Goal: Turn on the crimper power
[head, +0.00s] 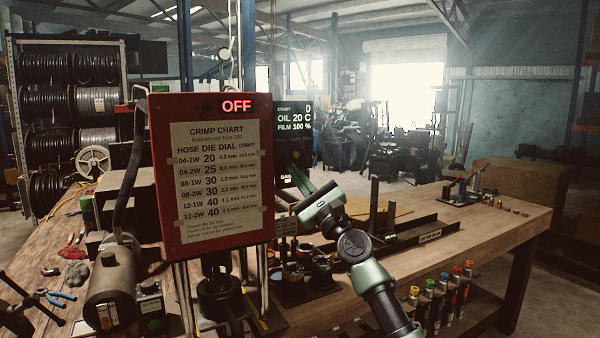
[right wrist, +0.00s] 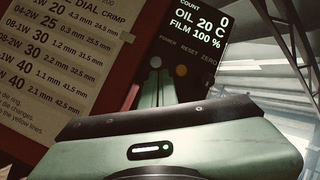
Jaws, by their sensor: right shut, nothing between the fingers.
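The crimper (head: 223,250) stands on the bench with a red front panel carrying a crimp chart. A red OFF sign (head: 237,105) is lit at its top. To its right is the dark control panel (head: 294,125), showing count 0, oil 20 C and film 100 %. In the right wrist view the panel has labels POWER, RESET and ZERO, with a pale button (right wrist: 155,62) below POWER and an orange button (right wrist: 181,68) below RESET. My right gripper (head: 297,180) is shut and empty, its fingertips just below the pale button; I cannot tell whether they touch. My left gripper is out of view.
Dies (head: 293,270) stand on the bench right of the crimper's base. A dark rail (head: 425,229) lies farther right. Pliers (head: 55,295) lie at the left.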

